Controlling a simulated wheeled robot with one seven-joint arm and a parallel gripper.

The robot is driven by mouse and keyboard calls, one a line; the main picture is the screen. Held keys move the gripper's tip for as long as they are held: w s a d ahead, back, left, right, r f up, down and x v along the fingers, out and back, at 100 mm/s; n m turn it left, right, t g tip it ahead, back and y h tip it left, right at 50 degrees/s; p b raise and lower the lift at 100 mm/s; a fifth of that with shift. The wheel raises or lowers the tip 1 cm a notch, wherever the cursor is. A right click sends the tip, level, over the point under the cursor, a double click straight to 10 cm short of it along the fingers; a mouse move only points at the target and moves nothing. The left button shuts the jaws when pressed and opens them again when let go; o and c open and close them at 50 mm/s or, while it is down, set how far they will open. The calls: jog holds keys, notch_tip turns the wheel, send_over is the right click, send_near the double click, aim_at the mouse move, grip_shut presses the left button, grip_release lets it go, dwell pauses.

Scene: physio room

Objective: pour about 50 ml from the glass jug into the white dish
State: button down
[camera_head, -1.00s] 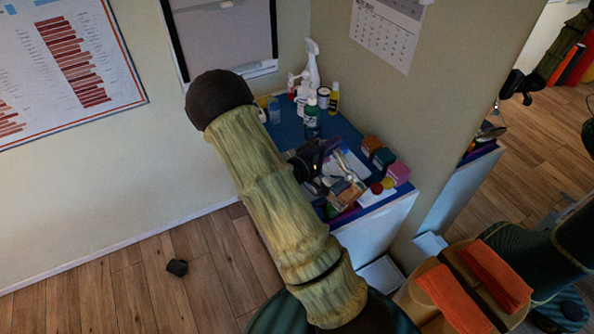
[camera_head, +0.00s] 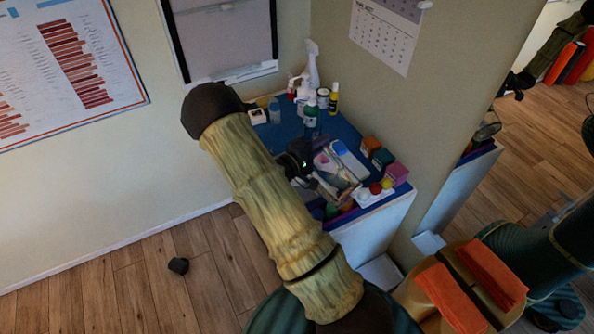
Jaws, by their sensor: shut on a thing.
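My gripper (camera_head: 318,178) shows only in part over the blue-topped cabinet, beyond my arm. Its dark body (camera_head: 298,158) carries a small green light. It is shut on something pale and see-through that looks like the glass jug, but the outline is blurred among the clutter. I cannot tell the jug's tilt or what is in it. I cannot pick out the white dish for sure; my arm and gripper hide part of the cabinet top.
The blue cabinet top (camera_head: 345,130) holds a spray bottle (camera_head: 313,65), a green-labelled bottle (camera_head: 311,108), a yellow bottle (camera_head: 333,98) and a small white item (camera_head: 258,116) at the back. Coloured blocks (camera_head: 384,159) line the right edge. A wall (camera_head: 440,110) stands close on the right.

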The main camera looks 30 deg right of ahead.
jog(key=shift+w+a+f+n, duration=0.15)
jog(key=shift+w+n, duration=0.15)
jog(key=shift+w, duration=0.2)
jog(key=shift+w+f+n+p, duration=0.3)
jog(key=shift+w+f+p, duration=0.05)
jog(key=shift+s+d+r, duration=0.15)
jog(key=shift+s+d, duration=0.1)
jog(key=shift+s, duration=0.3)
jog(key=shift+s+d+r, duration=0.15)
jog(key=shift+s+d, duration=0.05)
jog(key=shift+s, duration=0.3)
jog(key=shift+w+a+f, duration=0.1)
jog(key=shift+w+f, duration=0.25)
jog(key=shift+f, duration=0.1)
dwell(0.9)
